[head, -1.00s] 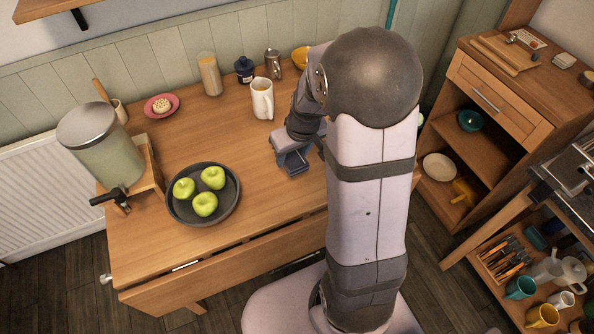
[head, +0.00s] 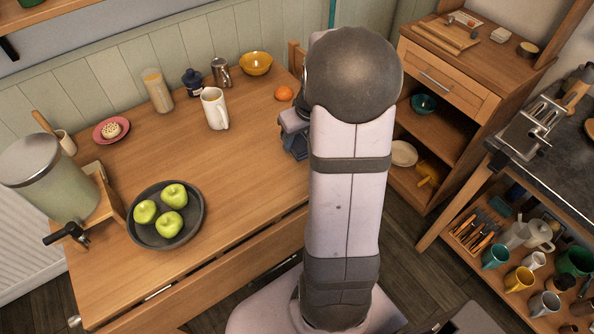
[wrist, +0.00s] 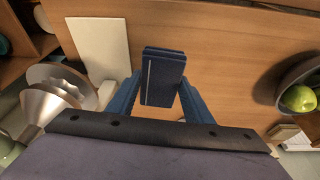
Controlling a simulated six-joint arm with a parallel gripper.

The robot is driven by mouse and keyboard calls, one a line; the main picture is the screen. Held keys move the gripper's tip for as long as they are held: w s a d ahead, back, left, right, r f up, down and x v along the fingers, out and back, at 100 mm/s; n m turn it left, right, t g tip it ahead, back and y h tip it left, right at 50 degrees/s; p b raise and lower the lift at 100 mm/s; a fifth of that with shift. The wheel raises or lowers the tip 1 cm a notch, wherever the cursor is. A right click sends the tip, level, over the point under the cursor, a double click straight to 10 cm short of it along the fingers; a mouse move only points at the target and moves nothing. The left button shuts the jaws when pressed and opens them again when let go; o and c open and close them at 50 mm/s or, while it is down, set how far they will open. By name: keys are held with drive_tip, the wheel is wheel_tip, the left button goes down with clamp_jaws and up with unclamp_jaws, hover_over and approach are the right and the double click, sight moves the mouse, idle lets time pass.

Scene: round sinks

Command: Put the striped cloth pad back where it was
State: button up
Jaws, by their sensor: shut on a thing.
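The striped cloth pad (wrist: 165,78) is dark blue with a thin pale stripe along one side. In the wrist view it sits between the two blue fingers of my gripper (wrist: 160,95), which is shut on it. The wooden table (head: 240,165) shows behind the pad; I cannot tell the gap between them. In the head view my gripper (head: 294,138) is at the table's right side, partly hidden behind my arm. The pad cannot be made out there.
On the table are a dark bowl (head: 140,230) of green apples, a white mug (head: 213,110), a yellow bowl (head: 256,63) and an orange (head: 284,93). The table's middle is clear. A wooden cabinet (head: 450,90) and a shelved counter (head: 540,150) stand to the right.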

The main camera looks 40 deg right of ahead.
sight(296, 170)
drive_tip(key=shift+s+a+n, duration=0.2)
drive_tip(key=shift+a+n, duration=0.05)
drive_tip(key=shift+n, duration=0.25)
drive_tip(key=shift+f, duration=0.15)
drive_tip(key=shift+f, duration=4.95)
drive_tip(key=shift+f+b, duration=0.2)
drive_tip(key=shift+b, duration=0.3)
drive_tip(key=o, duration=0.9)
drive_tip(key=shift+r, duration=0.1)
drive_tip(key=shift+o, duration=0.2)
drive_tip(key=shift+r, duration=0.1)
